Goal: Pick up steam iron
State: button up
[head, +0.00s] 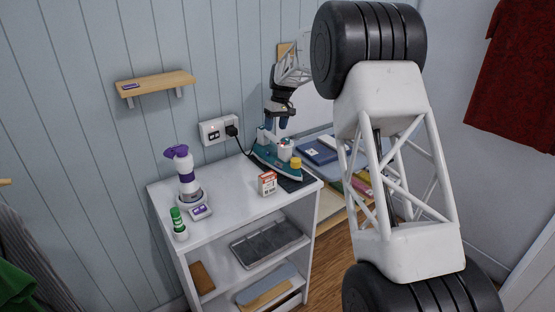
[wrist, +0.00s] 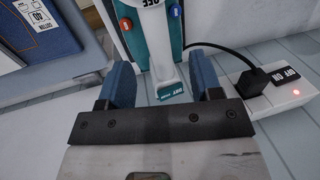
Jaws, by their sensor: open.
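The steam iron (head: 265,158) is teal and white and stands on the right part of the white cabinet's top, near the wall. In the wrist view its teal body and white handle (wrist: 163,60) show at the top centre. My gripper (head: 283,122) is over the iron, pointing down. In the wrist view its two blue fingers (wrist: 165,80) are apart, one on each side of the white part of the iron, with gaps visible. Nothing is held. The iron's far end is cut off in the wrist view.
A wall socket (head: 214,130) with a plug and black cord (wrist: 222,50) is close by the iron. A small red-and-white box (head: 267,183) stands in front. A purple-topped spray bottle (head: 187,180) and green-capped bottle (head: 177,220) stand left. The cabinet top's middle (head: 228,193) is clear.

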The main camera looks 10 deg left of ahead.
aim_at(274, 142)
jog(key=shift+s+a+f, duration=0.1)
jog(key=shift+s+f, duration=0.1)
jog(key=shift+f, duration=1.1)
jog(key=shift+s+a+f, duration=0.1)
jog(key=shift+s+f, duration=0.05)
jog(key=shift+f, duration=0.7)
jog(key=shift+s+f, duration=0.2)
jog(key=shift+f, duration=0.65)
jog(key=shift+s+a+f, duration=0.1)
jog(key=shift+s+f, duration=0.05)
jog(key=shift+f, duration=0.7)
jog(key=c, duration=0.9)
jog(key=shift+r, duration=0.1)
grip_shut()
jog(key=shift+r, duration=0.1)
